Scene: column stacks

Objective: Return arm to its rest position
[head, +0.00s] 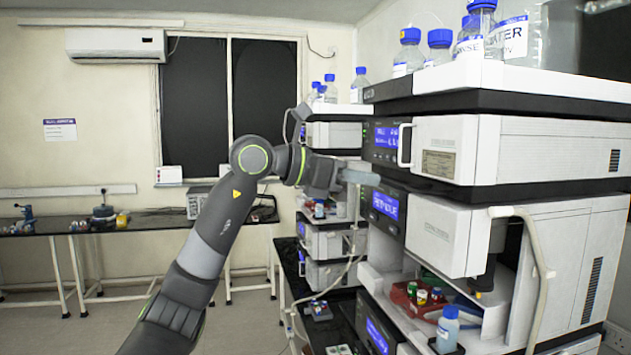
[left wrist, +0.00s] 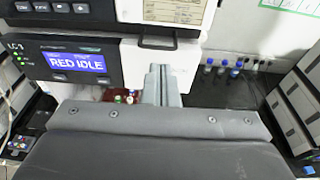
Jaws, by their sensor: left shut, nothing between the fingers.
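My left arm (head: 205,245) comes in from the lower left of the head view and is raised and bent. Its gripper (head: 372,178) points right, in front of the near instrument stack (head: 440,225), at the height of the middle module's display. In the left wrist view the gripper's two grey fingers (left wrist: 160,72) lie together, shut with nothing between them. Beyond them are a white module front and a blue display (left wrist: 77,62) reading "RED IDLE". I cannot tell whether the fingertips touch the stack. My right gripper is in neither view.
A red tray (head: 404,297) with capped vials and a blue-capped bottle (head: 447,330) sit in the near stack's lower bay. Bottles (head: 440,42) stand on top. A second stack (head: 325,240) stands behind the gripper. A bench (head: 130,224) runs along the back wall, with open floor before it.

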